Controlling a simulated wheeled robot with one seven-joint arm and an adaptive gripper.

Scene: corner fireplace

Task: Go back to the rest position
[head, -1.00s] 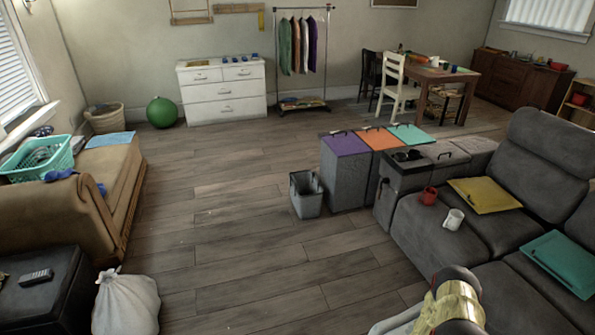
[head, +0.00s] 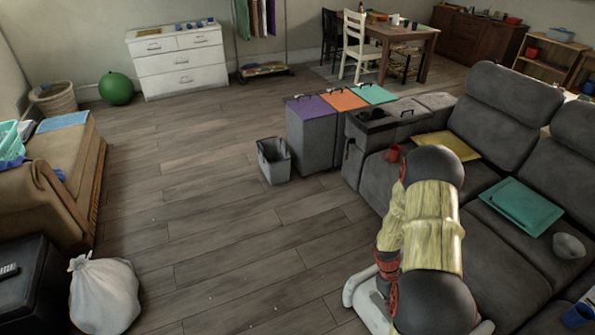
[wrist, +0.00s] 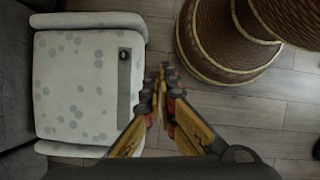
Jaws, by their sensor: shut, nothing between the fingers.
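My gripper (wrist: 163,72) is in the wrist view with its two yellow-and-black fingers together and nothing between them. It points over the wooden floor (wrist: 255,118), beside my own pale spotted base. In the head view, my yellow and black arm is folded at the lower right, in front of the grey sofa (head: 505,265). The fingertips cannot be made out there.
A grey bin (head: 274,160) stands mid-floor. A white bag (head: 104,295) is at lower left. The floor between is clear.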

